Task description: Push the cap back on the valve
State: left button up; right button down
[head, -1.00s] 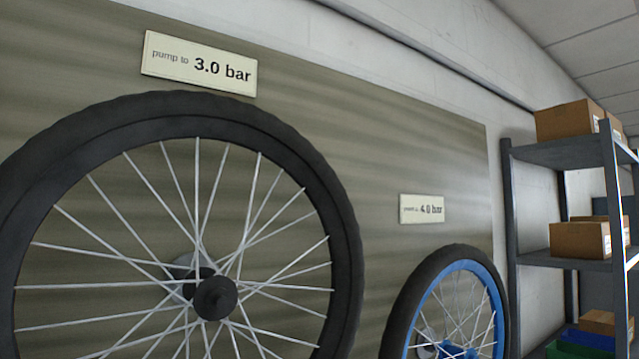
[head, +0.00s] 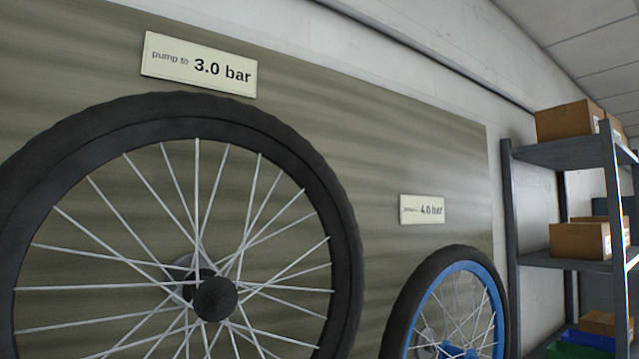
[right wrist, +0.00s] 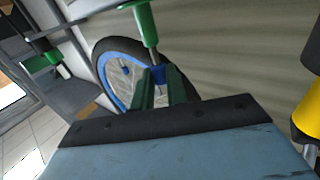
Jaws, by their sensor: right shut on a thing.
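In the head view a large black-tyred wheel (head: 338,215) fills the left, with pale spokes and a dark hub (head: 214,298). A smaller wheel with a blue rim (head: 432,297) stands lower right of it; it also shows in the right wrist view (right wrist: 106,72). My right gripper (right wrist: 162,80) shows two dark green fingers in the right wrist view, close together in front of this wheel. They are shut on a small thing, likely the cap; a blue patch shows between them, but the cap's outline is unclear. I cannot make out the valve. My left gripper is out of view.
A sign reading 3.0 bar (head: 200,65) and one reading 4.0 bar (head: 422,209) are on the wall panel. A grey shelf (head: 565,153) with cardboard boxes stands at right. The right wrist view shows a green-handled tool (right wrist: 146,24) and a yellow-and-black object (right wrist: 308,105).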

jog(key=shift+r, duration=0.2)
jog(key=shift+r+p, duration=0.9)
jog(key=shift+p, duration=0.05)
jog(key=s+p, duration=0.3)
jog(key=s, duration=0.9)
jog(key=shift+d, duration=0.35)
